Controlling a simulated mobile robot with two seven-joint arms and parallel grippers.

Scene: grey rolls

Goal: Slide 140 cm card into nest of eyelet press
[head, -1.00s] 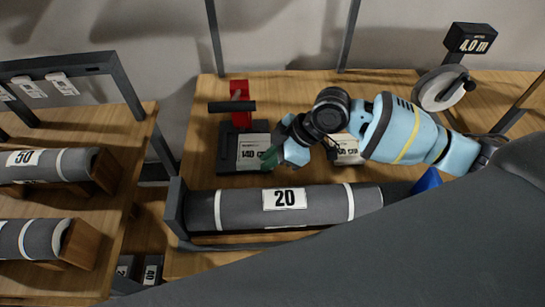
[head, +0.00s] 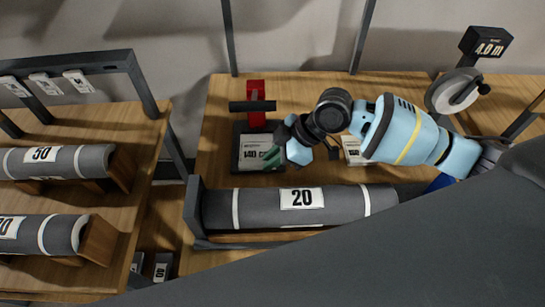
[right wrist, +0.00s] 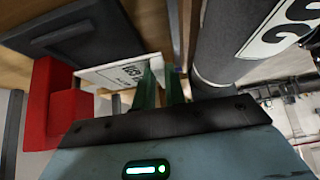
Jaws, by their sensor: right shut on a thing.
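The eyelet press has a red body (head: 255,92) with a black handle bar and a dark base (head: 237,135) on the wooden bench. Its red part (right wrist: 48,108) and dark base (right wrist: 75,32) also show in the right wrist view. My right gripper (head: 271,157) has green fingers shut on the white 140 cm card (head: 253,146). The card lies over or against the press base; I cannot tell whether it sits in the nest. In the right wrist view the fingers (right wrist: 160,92) pinch the edge of the card (right wrist: 115,73). My left gripper is out of view.
A grey roll labelled 20 (head: 260,205) lies in a holder in front of the press. Another white card (head: 353,150) lies right of my gripper. A 4,0 m counter (head: 487,47) with a wheel stands at the back right. Shelved rolls (head: 60,163) are at the left.

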